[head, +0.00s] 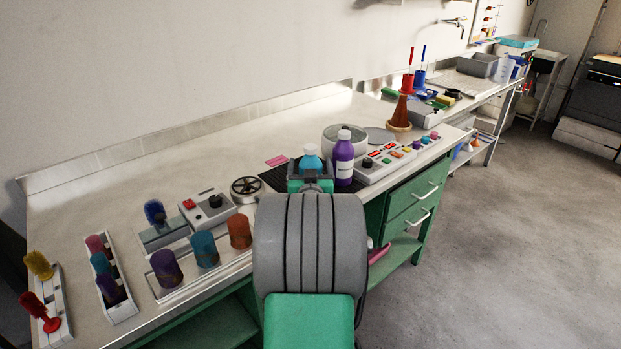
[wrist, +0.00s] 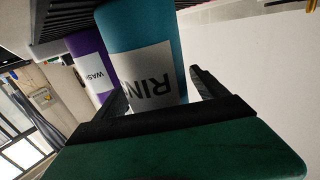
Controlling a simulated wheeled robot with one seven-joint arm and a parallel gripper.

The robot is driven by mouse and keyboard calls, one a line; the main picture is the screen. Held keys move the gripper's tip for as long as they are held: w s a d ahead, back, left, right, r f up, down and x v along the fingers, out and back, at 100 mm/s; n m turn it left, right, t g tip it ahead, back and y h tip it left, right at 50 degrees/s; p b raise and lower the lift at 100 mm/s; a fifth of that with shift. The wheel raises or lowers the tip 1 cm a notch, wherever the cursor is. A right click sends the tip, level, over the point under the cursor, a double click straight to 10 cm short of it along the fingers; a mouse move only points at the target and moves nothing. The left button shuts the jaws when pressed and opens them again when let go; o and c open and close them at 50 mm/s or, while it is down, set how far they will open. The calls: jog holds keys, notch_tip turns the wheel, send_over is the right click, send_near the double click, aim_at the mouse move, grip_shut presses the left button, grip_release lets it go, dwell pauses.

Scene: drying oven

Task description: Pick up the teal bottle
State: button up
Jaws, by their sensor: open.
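The teal bottle (head: 311,160) stands upright on a dark rack on the bench, mostly hidden behind my arm in the head view. In the wrist view the teal bottle (wrist: 146,50) fills the upper middle, with a white label reading "RIN". My gripper (wrist: 158,92) is open, with one finger on each side of the teal bottle's lower picture area. I cannot tell whether the fingers touch it. In the head view my gripper (head: 310,184) is right in front of the bottle.
A purple bottle (head: 344,158) stands close to the right of the teal one; it shows at left in the wrist view (wrist: 90,62). A control box (head: 382,166) lies further right. Purple, teal and orange cups (head: 204,249) stand on a tray at left.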

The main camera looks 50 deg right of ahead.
jog(key=shift+c, duration=0.2)
grip_shut()
jog(key=shift+r, duration=0.1)
dwell(0.5)
